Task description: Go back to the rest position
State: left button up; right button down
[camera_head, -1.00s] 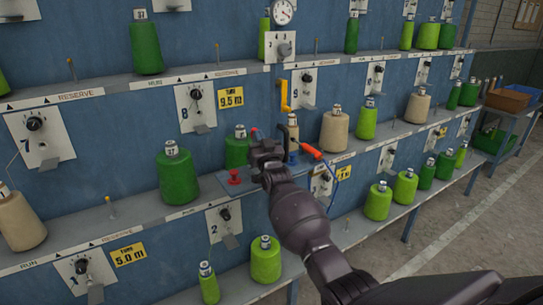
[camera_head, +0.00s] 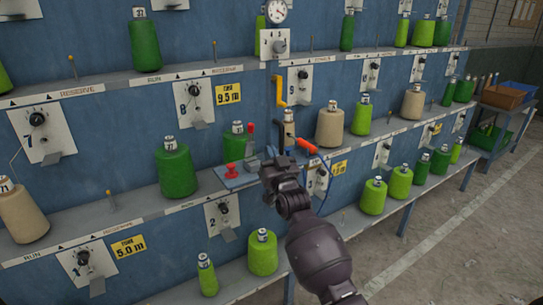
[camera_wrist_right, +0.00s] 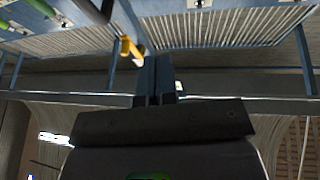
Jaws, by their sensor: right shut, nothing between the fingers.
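My right arm comes in from the bottom of the head view, and its gripper (camera_head: 279,168) is in front of the blue rack, just right of a small panel (camera_head: 238,176) with a red knob and a lever. In the right wrist view the fingers (camera_wrist_right: 155,85) are together with nothing between them. An orange-handled tool (camera_head: 307,145) with a blue cord shows just beyond the gripper, apart or touching I cannot tell. My left gripper is not in view.
The blue rack holds green spools (camera_head: 177,171) and beige spools (camera_head: 330,125) on several shelves. A yellow crank (camera_head: 279,91) sticks out above the gripper. A side table with a brown box (camera_head: 501,97) stands at the far right. The concrete floor (camera_head: 460,230) at right is clear.

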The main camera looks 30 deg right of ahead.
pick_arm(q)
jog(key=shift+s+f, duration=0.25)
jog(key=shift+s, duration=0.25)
pick_arm(e)
jog(key=shift+s, duration=0.4)
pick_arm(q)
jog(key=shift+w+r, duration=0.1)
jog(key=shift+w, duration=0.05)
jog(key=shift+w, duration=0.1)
pick_arm(e)
jog(key=shift+f, duration=0.1)
